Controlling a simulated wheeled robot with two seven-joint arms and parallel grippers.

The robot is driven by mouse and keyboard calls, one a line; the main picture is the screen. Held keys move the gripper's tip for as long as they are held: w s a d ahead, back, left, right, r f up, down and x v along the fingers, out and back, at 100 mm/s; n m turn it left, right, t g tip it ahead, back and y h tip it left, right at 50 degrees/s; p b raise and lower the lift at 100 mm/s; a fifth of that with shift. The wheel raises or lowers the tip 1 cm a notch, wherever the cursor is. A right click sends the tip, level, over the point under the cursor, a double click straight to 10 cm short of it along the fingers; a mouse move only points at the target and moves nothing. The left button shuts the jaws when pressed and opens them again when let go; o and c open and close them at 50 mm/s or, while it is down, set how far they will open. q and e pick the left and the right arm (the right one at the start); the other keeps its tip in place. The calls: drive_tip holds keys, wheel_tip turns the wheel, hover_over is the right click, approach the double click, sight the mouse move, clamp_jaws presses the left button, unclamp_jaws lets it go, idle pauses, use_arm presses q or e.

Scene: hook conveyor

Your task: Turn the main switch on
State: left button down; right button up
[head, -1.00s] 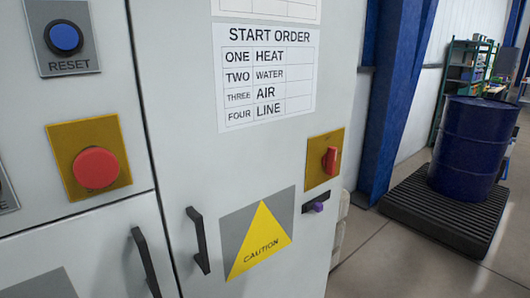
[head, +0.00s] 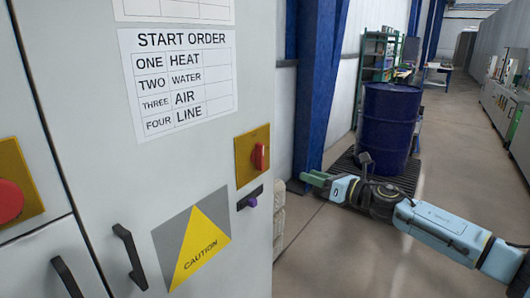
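The red rotary switch (head: 259,157) sits on a yellow plate (head: 244,165) near the right edge of the grey cabinet door. Its handle looks about upright. My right gripper (head: 310,179), with green fingers, is to the right of the switch and a little lower in the picture, pointing left toward the cabinet. It is apart from the switch, and its finger gap is too small to make out. My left gripper is out of view.
A black latch with a purple part (head: 250,200) is below the switch. A black door handle (head: 129,256) and a caution sign (head: 190,245) are on the door. A red button (head: 8,201) is at the left edge. A blue drum (head: 387,128) stands behind my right arm.

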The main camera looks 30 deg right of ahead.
sight(263, 150)
wheel_tip(263, 150, up, 5)
drive_tip(key=a+n+y, duration=0.2)
drive_tip(key=a+n, duration=0.1)
drive_tip(key=n, duration=0.1)
drive_tip(key=shift+g, duration=0.3)
drive_tip(key=p+x, duration=0.4)
drive_tip(key=x, duration=0.7)
drive_tip(key=shift+w+a+r, duration=0.1)
drive_tip(key=shift+w+r, duration=0.05)
drive_tip(key=shift+r, duration=0.05)
drive_tip(key=shift+x, duration=0.9)
drive_tip(key=shift+f, duration=0.1)
clamp_jaws()
